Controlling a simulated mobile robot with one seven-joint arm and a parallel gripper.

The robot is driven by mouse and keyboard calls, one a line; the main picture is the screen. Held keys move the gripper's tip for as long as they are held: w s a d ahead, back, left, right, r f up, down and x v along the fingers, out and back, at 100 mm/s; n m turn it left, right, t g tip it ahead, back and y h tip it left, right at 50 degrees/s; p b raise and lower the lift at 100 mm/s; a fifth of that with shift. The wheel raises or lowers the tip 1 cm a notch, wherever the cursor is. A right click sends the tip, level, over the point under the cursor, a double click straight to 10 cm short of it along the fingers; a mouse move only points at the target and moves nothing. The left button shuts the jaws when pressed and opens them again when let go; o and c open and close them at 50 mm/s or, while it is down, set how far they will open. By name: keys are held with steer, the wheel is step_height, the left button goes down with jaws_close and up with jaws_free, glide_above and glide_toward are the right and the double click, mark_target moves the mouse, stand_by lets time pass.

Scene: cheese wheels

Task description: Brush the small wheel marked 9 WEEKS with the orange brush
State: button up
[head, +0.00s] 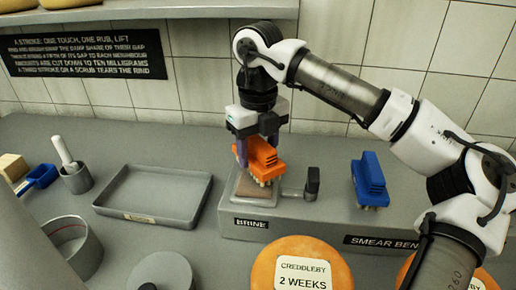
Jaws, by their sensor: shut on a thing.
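My gripper (257,148) points down and is shut on the orange brush (265,155). The brush's pale bristles face down over the square grey dish (240,188) on the block labelled BRINE. I cannot tell whether the bristles touch the dish's brown surface. No label reading 9 WEEKS shows. An orange wheel (262,262) at the bottom edge is labelled CREDDLEBY 2 WEEKS. Another orange wheel (408,268) at the bottom right is partly hidden behind my arm, and its label cannot be read.
A blue brush (369,180) stands right of the dish, on the bench part labelled SMEAR BEN. A small dark-topped handle (312,182) lies between them. An empty grey tray (200,207), a mortar (77,180) and a grey ring (88,238) are to the left. A shelf (150,12) runs above.

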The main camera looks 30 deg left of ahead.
mark_target(258, 140)
steer(key=shift+f+b, duration=0.4)
steer(key=shift+f, duration=0.2)
stand_by(1.1)
steer(key=shift+r+p, duration=2.55)
steer(key=shift+r, duration=1.05)
